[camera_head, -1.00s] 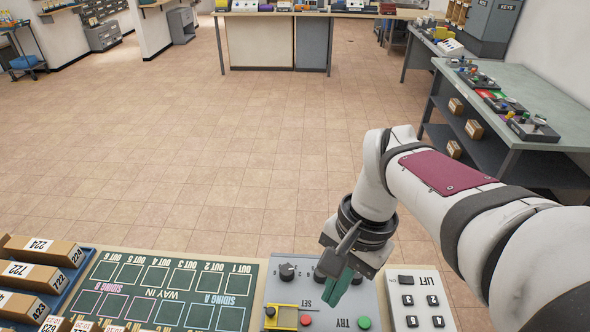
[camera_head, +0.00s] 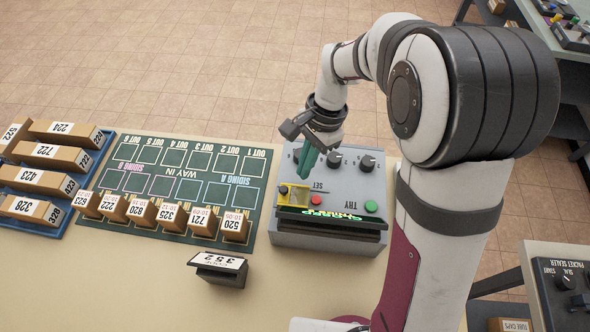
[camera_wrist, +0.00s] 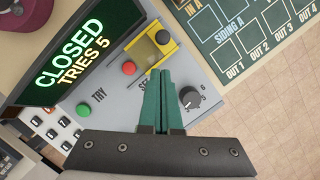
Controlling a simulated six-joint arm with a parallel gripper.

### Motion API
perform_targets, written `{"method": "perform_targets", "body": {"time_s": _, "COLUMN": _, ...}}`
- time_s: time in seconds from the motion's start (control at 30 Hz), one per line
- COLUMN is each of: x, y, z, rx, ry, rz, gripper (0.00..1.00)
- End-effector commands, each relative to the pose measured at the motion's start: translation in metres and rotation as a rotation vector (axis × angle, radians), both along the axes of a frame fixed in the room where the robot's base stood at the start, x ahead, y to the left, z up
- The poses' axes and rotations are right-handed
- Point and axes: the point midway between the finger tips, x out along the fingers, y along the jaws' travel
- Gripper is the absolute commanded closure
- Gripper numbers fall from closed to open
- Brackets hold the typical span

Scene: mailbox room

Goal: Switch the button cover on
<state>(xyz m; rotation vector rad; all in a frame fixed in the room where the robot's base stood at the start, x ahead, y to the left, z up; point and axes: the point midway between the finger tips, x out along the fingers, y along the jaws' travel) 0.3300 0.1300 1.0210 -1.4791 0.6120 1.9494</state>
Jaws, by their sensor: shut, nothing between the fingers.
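The grey control box (camera_head: 345,180) stands on the table in the head view, with black knobs, a red button (camera_head: 316,200) and a green button (camera_head: 370,206). The button cover (camera_head: 301,197) is a yellow frame with a dark window at the box's left, with a small black knob (camera_head: 284,189) on it. In the wrist view the yellow cover (camera_wrist: 150,48) lies just beyond my fingertips. My gripper (camera_head: 305,174) has green fingers, pressed together and empty. It points down over the panel, close to the cover; I cannot tell whether it touches. The cover's exact position is unclear.
The box's display (camera_wrist: 82,52) reads CLOSED, TRIES 5. A green siding board (camera_head: 185,195) with several numbered parcels lies to the left, and a sign (camera_head: 220,265) stands in front. A large dial (camera_wrist: 189,97) sits beside my fingers.

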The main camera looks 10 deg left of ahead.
Motion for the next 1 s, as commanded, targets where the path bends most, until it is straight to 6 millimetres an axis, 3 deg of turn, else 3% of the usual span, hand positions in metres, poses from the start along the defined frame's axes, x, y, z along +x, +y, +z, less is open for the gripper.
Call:
{"method": "perform_targets", "body": {"time_s": 0.2, "x": -0.016, "y": 0.016, "z": -0.005, "rx": 0.001, "ry": -0.001, "rz": 0.001, "gripper": 1.0}}
{"method": "perform_targets", "body": {"time_s": 0.57, "x": -0.018, "y": 0.018, "z": -0.006, "rx": 0.001, "ry": -0.001, "rz": 0.001, "gripper": 1.0}}
{"method": "perform_targets", "body": {"time_s": 0.8, "x": -0.024, "y": 0.038, "z": -0.008, "rx": 0.0, "ry": 0.002, "rz": 0.002, "gripper": 1.0}}
{"method": "perform_targets", "body": {"time_s": 1.0, "x": -0.026, "y": 0.04, "z": -0.009, "rx": 0.0, "ry": 0.01, "rz": -0.002, "gripper": 1.0}}
